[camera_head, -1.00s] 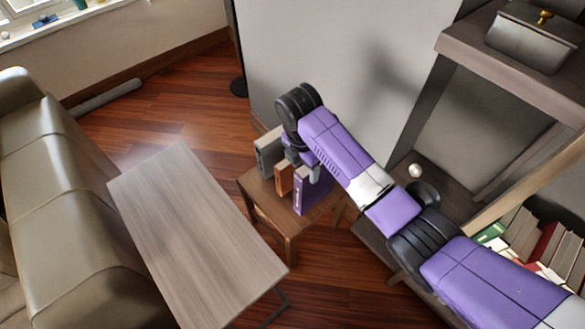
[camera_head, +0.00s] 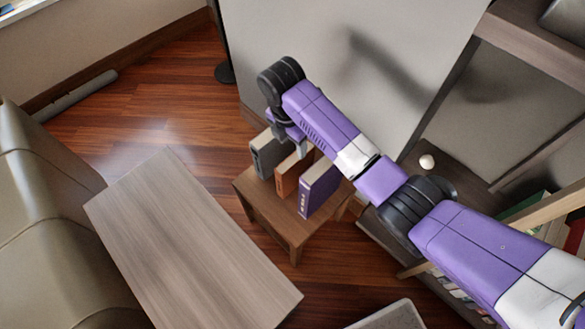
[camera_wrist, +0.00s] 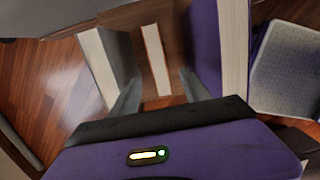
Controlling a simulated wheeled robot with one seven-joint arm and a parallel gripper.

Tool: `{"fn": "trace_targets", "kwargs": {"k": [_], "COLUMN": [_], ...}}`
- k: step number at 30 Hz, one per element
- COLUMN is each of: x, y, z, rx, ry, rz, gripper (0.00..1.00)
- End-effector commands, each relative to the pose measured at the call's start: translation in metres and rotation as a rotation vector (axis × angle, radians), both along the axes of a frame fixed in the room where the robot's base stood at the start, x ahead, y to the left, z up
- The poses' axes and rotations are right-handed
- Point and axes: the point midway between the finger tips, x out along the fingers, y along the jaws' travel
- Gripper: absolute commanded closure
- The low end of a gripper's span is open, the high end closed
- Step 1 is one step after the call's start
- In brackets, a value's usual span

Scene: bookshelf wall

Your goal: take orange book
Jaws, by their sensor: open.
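The orange book (camera_head: 287,183) stands upright on a small brown wooden table (camera_head: 262,217), between a grey book (camera_head: 262,160) and a purple book (camera_head: 314,192). My gripper (camera_head: 292,148) is above the books, pointing down, and partly hides them. In the wrist view, my gripper (camera_wrist: 162,88) is open. The orange book's pale page edge (camera_wrist: 155,58) lies between the two fingers, with the grey book (camera_wrist: 97,62) on the left and the purple book (camera_wrist: 207,48) on the right. I cannot tell whether the fingers touch any book.
A long pale wood table (camera_head: 185,240) stands left of the small table, with a sofa (camera_head: 40,225) beyond it. Shelves (camera_head: 470,140) rise at right, holding a small white ball (camera_head: 427,161). A grey wall panel (camera_head: 340,70) stands behind. Wood floor (camera_head: 160,110) lies open at upper left.

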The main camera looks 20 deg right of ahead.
Motion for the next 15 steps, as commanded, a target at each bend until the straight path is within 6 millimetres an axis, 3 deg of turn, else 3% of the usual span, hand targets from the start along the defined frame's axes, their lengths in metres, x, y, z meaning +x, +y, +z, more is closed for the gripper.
{"fn": "trace_targets", "kwargs": {"k": [1, 9, 15], "x": [0.0, 0.0, 0.0], "y": [0.0, 0.0, 0.0], "z": [-0.012, -0.045, -0.06], "rx": [0.0, 0.0, 0.0], "ry": [0.0, 0.0, 0.0], "rz": [0.0, 0.0, 0.0], "gripper": [0.45, 0.45, 0.45]}}
